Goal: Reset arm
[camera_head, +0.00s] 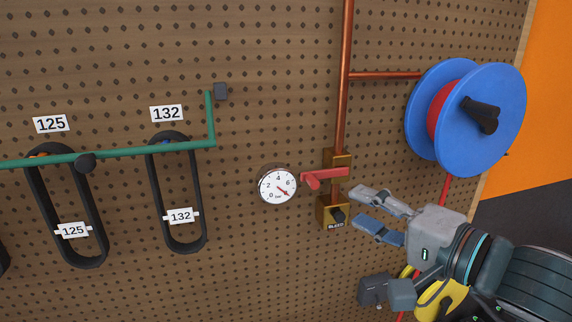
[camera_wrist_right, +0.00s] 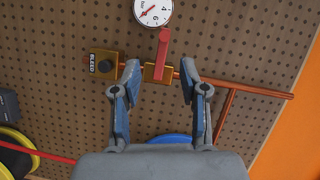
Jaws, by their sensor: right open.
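My right gripper (camera_head: 368,210) is open and empty in the head view, just right of the bleed block (camera_head: 331,213) and below the red valve handle (camera_head: 322,176). In the right wrist view, my right gripper's fingers (camera_wrist_right: 159,85) stand apart on either side of the brass valve body (camera_wrist_right: 157,73). The red handle (camera_wrist_right: 162,50) points up between them, toward the gauge. I cannot tell whether the fingers touch anything. My left gripper is not in view.
A pegboard (camera_head: 250,60) carries a round pressure gauge (camera_head: 278,186), a copper pipe (camera_head: 345,80) and a blue reel (camera_head: 485,120). Black belts (camera_head: 185,245) labelled 125 and 132 hang from a green rail (camera_head: 125,154) at left. An orange wall (camera_head: 550,100) is at the right.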

